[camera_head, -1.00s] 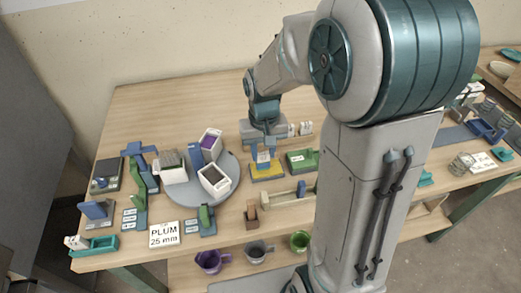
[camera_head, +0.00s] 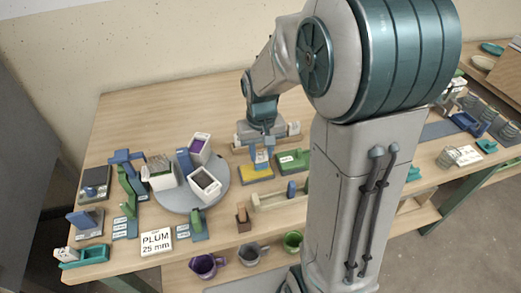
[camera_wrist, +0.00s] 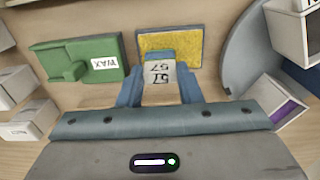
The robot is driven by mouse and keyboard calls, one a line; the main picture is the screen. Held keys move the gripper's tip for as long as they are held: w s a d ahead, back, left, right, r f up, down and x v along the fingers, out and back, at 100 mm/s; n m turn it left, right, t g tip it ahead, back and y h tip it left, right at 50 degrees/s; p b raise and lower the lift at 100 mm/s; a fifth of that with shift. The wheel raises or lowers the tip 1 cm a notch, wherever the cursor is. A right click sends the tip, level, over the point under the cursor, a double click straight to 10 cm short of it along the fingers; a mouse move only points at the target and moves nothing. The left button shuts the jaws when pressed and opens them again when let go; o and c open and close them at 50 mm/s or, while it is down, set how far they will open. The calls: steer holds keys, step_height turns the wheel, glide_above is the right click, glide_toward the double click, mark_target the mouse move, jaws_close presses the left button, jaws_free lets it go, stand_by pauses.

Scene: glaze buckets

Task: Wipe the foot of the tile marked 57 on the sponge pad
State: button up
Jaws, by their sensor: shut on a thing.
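The tile also shows small in the head view (camera_head: 261,157). The yellow sponge pad (camera_wrist: 192,42) sits on a grey base; in the head view the pad (camera_head: 248,174) lies directly under my gripper. In the wrist view the tile overlaps the pad's near edge. Its foot is hidden, so I cannot tell whether it touches the sponge.
A green block labelled WAX (camera_wrist: 58,60) stands beside the pad. A grey turntable (camera_head: 215,200) with glaze buckets is to the left in the head view.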

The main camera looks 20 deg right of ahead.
steer(key=shift+a, duration=1.7)
steer(key=shift+d, duration=0.15)
steer(key=shift+d, duration=1.7)
steer(key=shift+r+p, duration=2.45)
steer(key=shift+r, duration=0.55)
